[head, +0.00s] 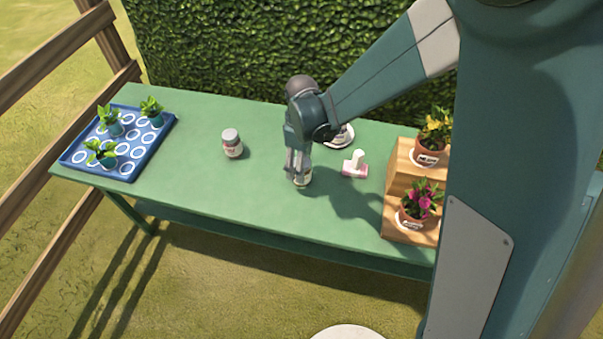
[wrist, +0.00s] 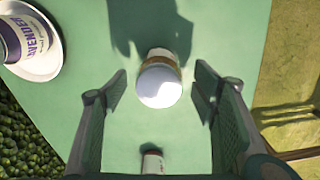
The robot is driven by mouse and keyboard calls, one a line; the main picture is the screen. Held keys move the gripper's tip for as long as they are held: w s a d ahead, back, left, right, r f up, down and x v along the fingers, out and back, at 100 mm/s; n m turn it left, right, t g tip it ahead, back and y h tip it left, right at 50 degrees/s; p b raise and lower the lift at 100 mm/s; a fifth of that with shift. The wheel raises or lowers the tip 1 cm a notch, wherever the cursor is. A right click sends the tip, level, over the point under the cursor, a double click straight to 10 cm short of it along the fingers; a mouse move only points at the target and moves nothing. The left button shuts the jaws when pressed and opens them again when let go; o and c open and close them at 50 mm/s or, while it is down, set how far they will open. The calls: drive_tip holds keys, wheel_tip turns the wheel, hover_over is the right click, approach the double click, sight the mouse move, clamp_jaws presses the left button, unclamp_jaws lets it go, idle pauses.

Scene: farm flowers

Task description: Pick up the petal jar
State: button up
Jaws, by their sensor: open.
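My gripper (head: 297,172) points down at the table's middle, open, over a small jar (head: 303,179). In the wrist view this jar (wrist: 160,85) shows a round white lid and a yellow-brown band, between the two fingers with a gap on each side. Neither jar's label is readable, so I cannot tell which is the petal jar.
The green table (head: 200,190) also bears a blue tray (head: 75,158) with seedlings, a pink-based stamp-like thing (head: 355,165), and a wooden stepped stand (head: 399,180) with flower pots. A lavender-labelled pot (wrist: 12,38) on a saucer is near my gripper. A hedge stands behind.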

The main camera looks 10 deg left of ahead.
drive_tip(key=shift+f, duration=0.25)
drive_tip(key=shift+w+f+b, duration=0.1)
drive_tip(key=shift+f+b, duration=0.65)
drive_tip(key=shift+f, duration=1.8)
drive_tip(key=c, duration=1.1)
drive_tip(key=shift+r, duration=0.15)
drive_tip(key=shift+r+p, duration=1.1)
drive_tip(key=shift+r, duration=3.75)
